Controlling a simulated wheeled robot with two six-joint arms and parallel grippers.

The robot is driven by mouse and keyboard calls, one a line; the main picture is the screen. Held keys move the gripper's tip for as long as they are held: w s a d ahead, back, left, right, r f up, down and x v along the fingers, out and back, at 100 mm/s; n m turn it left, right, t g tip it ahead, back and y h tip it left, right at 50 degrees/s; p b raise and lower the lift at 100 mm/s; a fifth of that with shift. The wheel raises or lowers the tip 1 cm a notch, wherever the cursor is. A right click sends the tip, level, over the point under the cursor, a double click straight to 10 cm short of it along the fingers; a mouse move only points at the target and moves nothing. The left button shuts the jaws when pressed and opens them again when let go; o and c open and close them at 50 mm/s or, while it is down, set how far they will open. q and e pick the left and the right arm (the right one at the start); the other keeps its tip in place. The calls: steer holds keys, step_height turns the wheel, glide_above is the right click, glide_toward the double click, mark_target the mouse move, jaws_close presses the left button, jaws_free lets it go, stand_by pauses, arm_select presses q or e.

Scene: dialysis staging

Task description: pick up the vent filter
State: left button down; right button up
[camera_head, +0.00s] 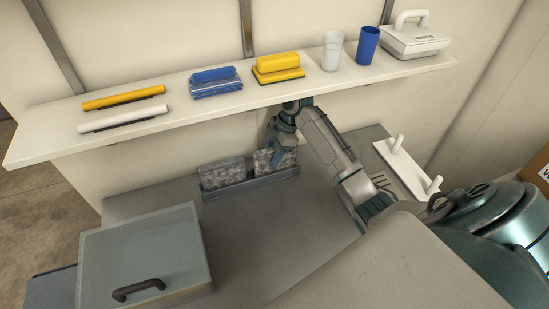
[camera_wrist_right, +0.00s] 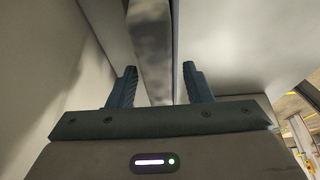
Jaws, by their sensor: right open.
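Nothing in view is clearly marked as the vent filter. Two grey, speckled blocks stand in a low dark holder (camera_head: 250,183) on the counter below the shelf: a left block (camera_head: 222,172) and a right block (camera_head: 264,163). I cannot tell whether either is the filter. My right gripper (camera_head: 279,150) is under the shelf's front edge, at the right block, and partly covers it. In the right wrist view its fingers (camera_wrist_right: 158,86) are apart, with nothing visibly clamped between them. A blurred grey surface (camera_wrist_right: 152,45) shows beyond the fingers. My left gripper is out of view.
The white shelf (camera_head: 200,115) overhangs the holder, carrying yellow and white rolls, blue and yellow pads, two cups and a white wipes box (camera_head: 413,40). A lidded bin (camera_head: 150,250) stands front left. A white pegged board (camera_head: 405,165) is right of my right arm.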

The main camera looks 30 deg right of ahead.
steer(key=shift+d+f, duration=0.1)
steer(key=shift+f, duration=0.1)
steer(key=shift+f, duration=0.25)
stand_by(0.4)
jaws_close()
